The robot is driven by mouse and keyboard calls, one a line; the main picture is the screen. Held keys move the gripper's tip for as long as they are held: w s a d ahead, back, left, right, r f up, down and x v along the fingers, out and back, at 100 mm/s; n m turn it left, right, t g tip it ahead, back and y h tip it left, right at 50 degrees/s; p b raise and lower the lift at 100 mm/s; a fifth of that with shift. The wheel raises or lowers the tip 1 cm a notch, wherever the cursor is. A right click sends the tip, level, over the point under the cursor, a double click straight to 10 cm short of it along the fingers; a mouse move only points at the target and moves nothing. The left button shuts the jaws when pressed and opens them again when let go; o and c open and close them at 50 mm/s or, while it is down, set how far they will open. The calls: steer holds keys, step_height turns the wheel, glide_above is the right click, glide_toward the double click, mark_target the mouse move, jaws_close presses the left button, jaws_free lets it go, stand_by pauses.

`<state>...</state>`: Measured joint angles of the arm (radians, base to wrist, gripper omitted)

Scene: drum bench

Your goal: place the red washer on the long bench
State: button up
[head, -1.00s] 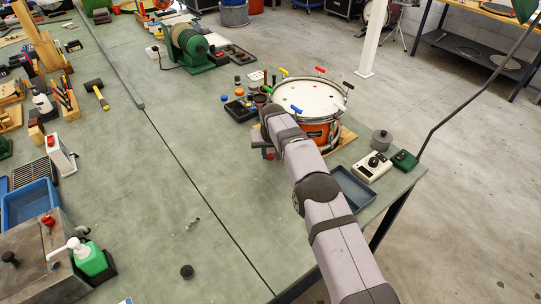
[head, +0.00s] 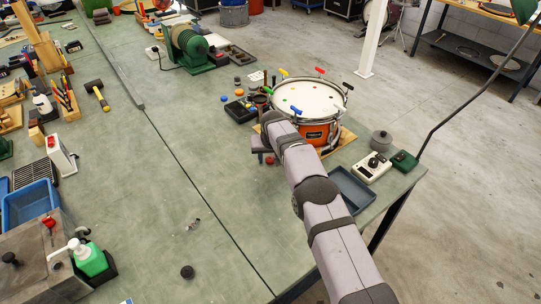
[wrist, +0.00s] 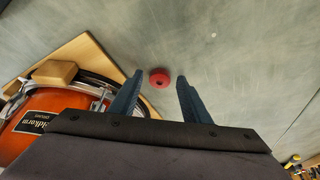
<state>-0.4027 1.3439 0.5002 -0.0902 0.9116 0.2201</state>
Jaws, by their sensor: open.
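The red washer (wrist: 159,78) is a small round red ring with a dark centre hole. In the wrist view it appears to lie flat on the grey-green bench (wrist: 220,35), just past the fingertips and between their lines. In the head view the washer (head: 270,160) is a small red spot on the long bench (head: 190,170), just below my gripper (head: 262,152) and left of the drum. In the wrist view my gripper (wrist: 159,80) is open, its two blue fingers apart on either side and not touching the washer.
An orange snare drum (head: 318,130) on a wooden board stands close to the right of my gripper. A dark parts tray (head: 240,110) lies behind it. A grey-blue tray (head: 352,188) and a white device (head: 372,167) lie right of my arm. The bench left of the gripper is clear.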

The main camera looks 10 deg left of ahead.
steer(key=shift+r, duration=0.25)
steer(key=shift+s+r, duration=0.2)
steer(key=shift+r, duration=0.25)
steer(key=a+b+v, duration=0.1)
steer(key=b+v, duration=0.2)
steer(key=v, duration=0.7)
steer(key=shift+s+d+r, duration=0.2)
steer(key=shift+d+r, duration=0.2)
steer(key=shift+d, duration=0.1)
steer(key=s+d+m+g+h, duration=0.1)
steer(key=s+d+g, duration=0.1)
steer(key=s+d, duration=1.45)
steer(key=s+d+f, duration=0.2)
steer(key=s, duration=0.5)
steer(key=s+d+f+m+g, duration=0.1)
steer(key=s+d, duration=0.2)
steer(key=s, duration=0.4)
steer(key=s+d+f+g, duration=0.1)
steer(key=s+d+f, duration=0.1)
steer(key=s, duration=0.5)
steer(key=shift+s+d+f+m, duration=0.25)
steer(key=shift+d+f+m, duration=0.05)
steer(key=shift+d, duration=0.25)
